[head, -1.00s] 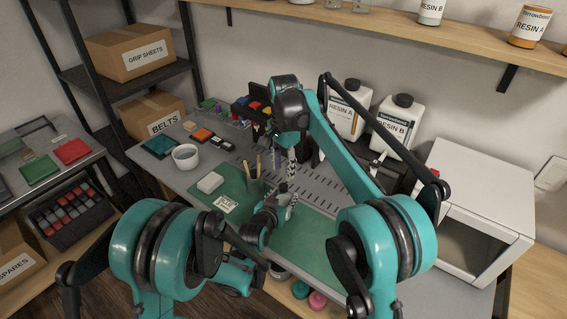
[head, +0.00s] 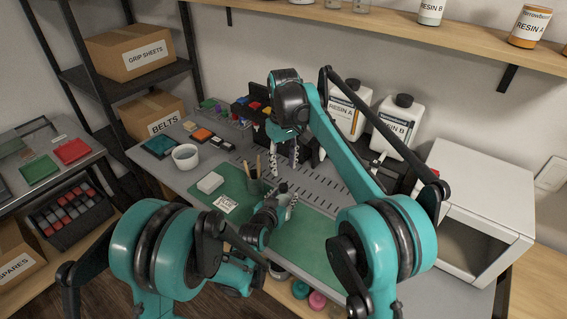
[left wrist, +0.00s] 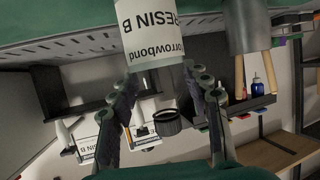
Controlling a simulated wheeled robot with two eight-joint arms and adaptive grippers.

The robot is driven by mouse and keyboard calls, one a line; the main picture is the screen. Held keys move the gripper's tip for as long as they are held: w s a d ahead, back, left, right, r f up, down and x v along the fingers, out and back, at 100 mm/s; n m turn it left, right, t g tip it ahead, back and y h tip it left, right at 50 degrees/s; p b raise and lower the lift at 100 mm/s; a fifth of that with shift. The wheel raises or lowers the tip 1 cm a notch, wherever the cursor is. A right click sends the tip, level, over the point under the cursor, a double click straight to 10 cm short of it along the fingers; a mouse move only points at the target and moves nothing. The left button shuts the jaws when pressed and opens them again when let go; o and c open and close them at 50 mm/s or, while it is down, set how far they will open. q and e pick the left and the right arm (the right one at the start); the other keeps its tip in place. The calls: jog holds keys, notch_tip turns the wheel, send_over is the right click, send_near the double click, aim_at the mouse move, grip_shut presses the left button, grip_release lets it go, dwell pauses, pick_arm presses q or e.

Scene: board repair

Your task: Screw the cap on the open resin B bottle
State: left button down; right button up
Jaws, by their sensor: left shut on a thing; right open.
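A white resin B bottle (left wrist: 152,35) is at the top of the left wrist view, label upside down. The fingers of my left gripper (left wrist: 160,82) are at its two sides, closed on it. In the head view my left gripper (head: 287,203) is low over the green mat and mostly hides the bottle. My right gripper (head: 284,166) hangs above it, fingers spread and pointing down, with nothing seen between them. A small dark thing (head: 283,187) shows at the left gripper; I cannot tell whether it is the cap. The bottle's mouth is not clear.
Two large jugs, resin A (head: 345,110) and resin B (head: 398,125), stand at the back. A tool cup (head: 254,184) is left of the grippers. A white block (head: 210,182) and a white bowl (head: 185,157) lie further left. A white box-shaped machine (head: 478,195) bounds the right side.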

aim_at(283, 186)
jog(key=shift+f, duration=0.15)
jog(key=shift+f, duration=3.9)
grip_shut()
jog(key=shift+m, duration=1)
jog(key=shift+o, duration=0.8)
grip_release()
notch_tip(283, 186, up, 12)
